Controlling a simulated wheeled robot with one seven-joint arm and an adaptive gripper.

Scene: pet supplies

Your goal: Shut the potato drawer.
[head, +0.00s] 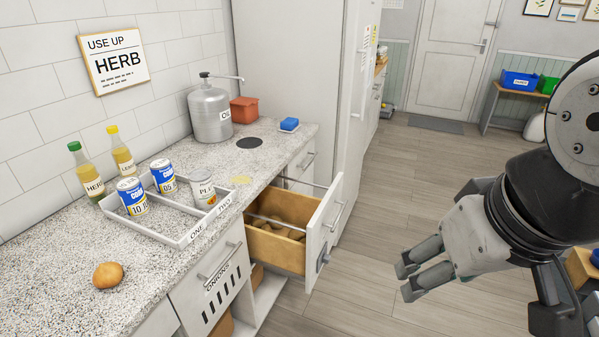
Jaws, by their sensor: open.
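The open drawer (327,228) sticks out from the counter front into the aisle. It has a white front with a bar handle (338,216) and a wooden inside holding several brown potatoes (277,228). Its label cannot be read from here. My gripper (405,279) is open and empty, to the right of the drawer front and apart from it, over the floor. One potato-like round brown item (108,275) lies on the countertop at the front left.
A closed drawer marked ONIONS (212,285) is left of the open one. The wooden floor (400,180) beyond is clear.

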